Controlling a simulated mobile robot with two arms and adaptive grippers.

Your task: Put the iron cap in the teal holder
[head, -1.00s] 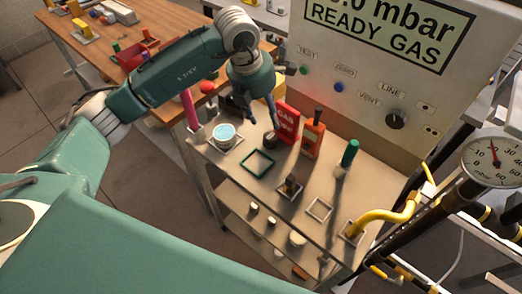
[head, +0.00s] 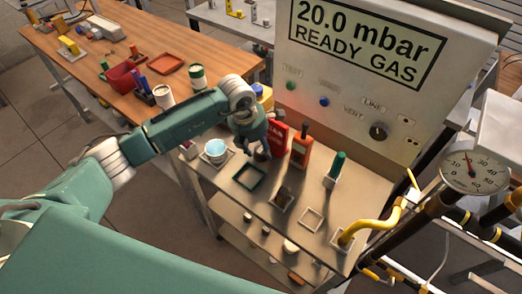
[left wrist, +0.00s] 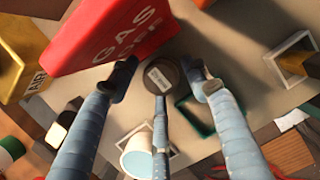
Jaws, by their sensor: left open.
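The iron cap (left wrist: 163,74) is a dark round piece with a pale label, seen in the left wrist view. It stands on the bench top beside the red gas box (left wrist: 112,35). My left gripper (left wrist: 159,80) is open, with fingers on either side of the cap; I cannot tell whether they touch it. In the head view my left gripper (head: 262,153) is low over the bench and largely hides the cap. The teal holder (head: 238,184) is an empty square frame just in front of the gripper; in the left wrist view a finger partly covers it (left wrist: 188,119). My right gripper is out of view.
Close by stand a white cup of blue liquid (head: 215,148), the red box, an orange device (head: 301,148) and a green-topped piece (head: 337,164). Other square holders (head: 312,219) and a yellow pipe (head: 372,218) lie to the right. The panel (head: 350,75) rises behind.

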